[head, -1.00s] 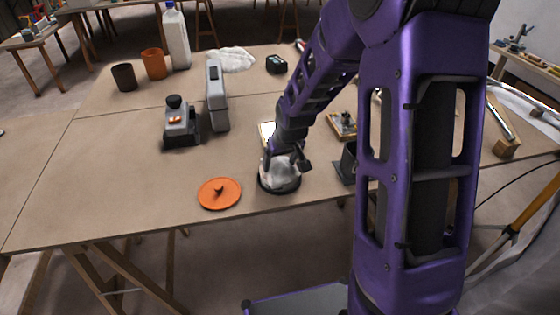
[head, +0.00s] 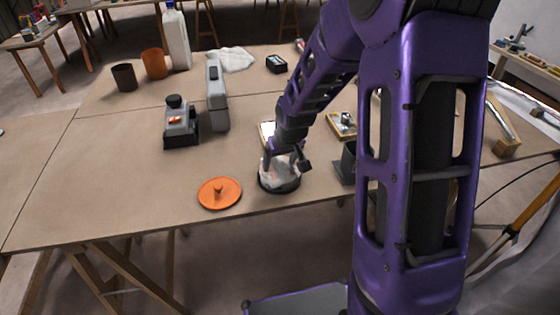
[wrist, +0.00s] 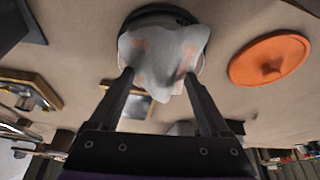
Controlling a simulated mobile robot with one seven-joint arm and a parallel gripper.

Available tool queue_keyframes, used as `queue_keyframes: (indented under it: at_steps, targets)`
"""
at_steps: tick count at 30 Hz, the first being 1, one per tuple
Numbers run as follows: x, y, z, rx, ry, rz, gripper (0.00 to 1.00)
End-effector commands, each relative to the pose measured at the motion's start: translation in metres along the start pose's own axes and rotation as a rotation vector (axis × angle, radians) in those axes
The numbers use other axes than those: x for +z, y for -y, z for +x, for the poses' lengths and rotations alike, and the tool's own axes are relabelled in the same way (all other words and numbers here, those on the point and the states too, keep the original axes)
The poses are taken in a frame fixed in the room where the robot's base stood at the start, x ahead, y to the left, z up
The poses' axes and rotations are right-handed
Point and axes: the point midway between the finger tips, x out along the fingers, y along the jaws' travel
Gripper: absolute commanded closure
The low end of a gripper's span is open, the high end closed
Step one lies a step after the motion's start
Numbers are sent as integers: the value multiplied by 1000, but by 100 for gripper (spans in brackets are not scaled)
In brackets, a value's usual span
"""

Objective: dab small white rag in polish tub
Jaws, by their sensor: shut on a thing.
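The small white rag (head: 279,171) is bunched in my gripper (head: 285,163), which is shut on it. In the wrist view the rag (wrist: 163,60) hangs between the two fingers of my gripper (wrist: 158,85) and shows faint orange smudges. The polish tub (head: 280,187) is a dark round tub near the table's front edge. The rag is over and partly inside its rim, and it hides the tub's contents. The tub's dark rim (wrist: 160,10) shows behind the rag in the wrist view. An orange lid (head: 219,193) with a knob lies left of the tub, also in the wrist view (wrist: 270,60).
A dark-based tool (head: 180,122) and a grey upright block (head: 217,97) stand left of my arm. A white cloth (head: 232,60), a white bottle (head: 177,38) and two cups (head: 154,64) are at the back. A framed piece (head: 341,125) lies right of my arm. The table's front left is clear.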

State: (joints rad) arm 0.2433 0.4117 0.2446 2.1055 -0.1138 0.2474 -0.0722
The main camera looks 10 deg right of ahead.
Motion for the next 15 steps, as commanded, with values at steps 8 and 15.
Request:
queue_keyframes:
  at_steps: [8, 15]
  targets:
    - [-4, 0, -12, 0, 3, 1, 64]
    - [-12, 0, -30, 0, 2, 1, 64]
